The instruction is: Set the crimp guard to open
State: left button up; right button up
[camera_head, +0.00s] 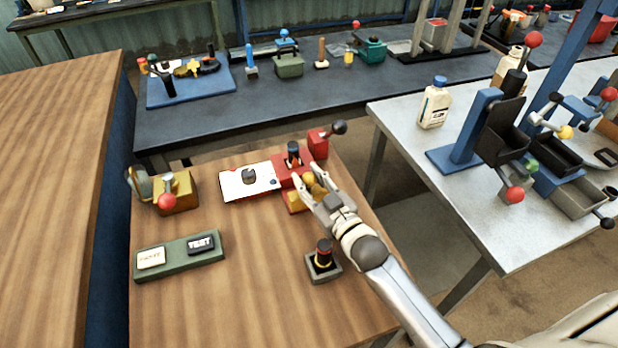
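My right gripper (309,184) reaches in from the lower right over the wooden table. Its fingers are at a yellow part (312,182) on the front of a red device (292,170). The yellow part shows between the fingers, but I cannot tell whether they grip it or only surround it. A dark-topped lever (293,152) stands on the red device, and a white plate (245,182) with a dark knob joins its left side. No label names the crimp guard, so I cannot tell which part it is. My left gripper is not in view.
A red block with a black-ball lever (320,143) stands behind. The table's front is clear.

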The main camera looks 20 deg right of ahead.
jog(key=o, duration=0.4)
jog(key=shift+f, duration=0.15)
jog(key=shift+o, duration=0.2)
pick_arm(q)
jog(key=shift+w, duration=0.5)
pick_arm(e)
jog(key=shift+v, duration=3.75)
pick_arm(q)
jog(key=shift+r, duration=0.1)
